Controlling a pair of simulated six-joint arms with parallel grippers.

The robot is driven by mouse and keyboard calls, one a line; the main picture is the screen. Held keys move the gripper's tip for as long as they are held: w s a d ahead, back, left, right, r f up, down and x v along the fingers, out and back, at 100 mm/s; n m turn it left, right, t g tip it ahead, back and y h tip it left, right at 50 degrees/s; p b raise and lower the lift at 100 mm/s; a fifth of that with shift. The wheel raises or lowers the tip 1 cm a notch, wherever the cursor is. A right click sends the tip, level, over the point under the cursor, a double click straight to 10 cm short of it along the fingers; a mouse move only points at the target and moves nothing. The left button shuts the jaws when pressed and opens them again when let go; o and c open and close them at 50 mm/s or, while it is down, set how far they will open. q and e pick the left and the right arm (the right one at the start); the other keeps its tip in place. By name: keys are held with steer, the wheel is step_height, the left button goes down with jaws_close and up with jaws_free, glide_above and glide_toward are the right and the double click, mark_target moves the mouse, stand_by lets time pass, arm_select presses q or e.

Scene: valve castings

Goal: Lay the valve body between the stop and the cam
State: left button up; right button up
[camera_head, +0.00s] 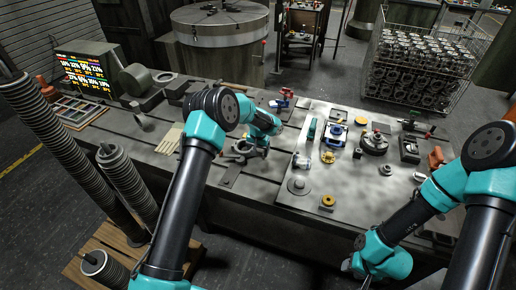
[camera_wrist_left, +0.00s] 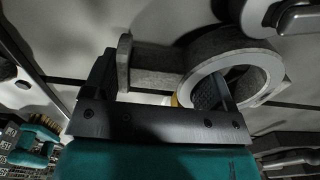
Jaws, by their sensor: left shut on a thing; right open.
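The grey cast valve body (camera_head: 241,147), a ring with a block-like arm, is at my left gripper (camera_head: 257,149), low over the middle of the bench. In the left wrist view the valve body (camera_wrist_left: 238,58) spans the jaws of my left gripper (camera_wrist_left: 158,92), which is shut on it, with one finger showing inside the ring. A grey disc with a lever (camera_wrist_left: 285,18), perhaps the cam, shows just beyond the ring. I cannot single out the stop. My right gripper (camera_head: 360,268) is open and empty at the front of the bench.
A pale plate (camera_head: 335,180) with several small fixtures covers the bench's right half. A round chuck-like fixture (camera_head: 374,144) stands on it. A wire crate (camera_head: 420,65) of castings stands behind.

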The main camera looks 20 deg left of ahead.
arm_select(q)
steer(key=shift+w+f, duration=0.1)
steer(key=shift+f, duration=0.1)
stand_by(0.8)
steer(key=o, duration=1.6)
steer(key=shift+o, duration=1)
steer(key=shift+f, duration=0.2)
step_height(320, 180, up, 18)
steer(key=shift+f, duration=0.15)
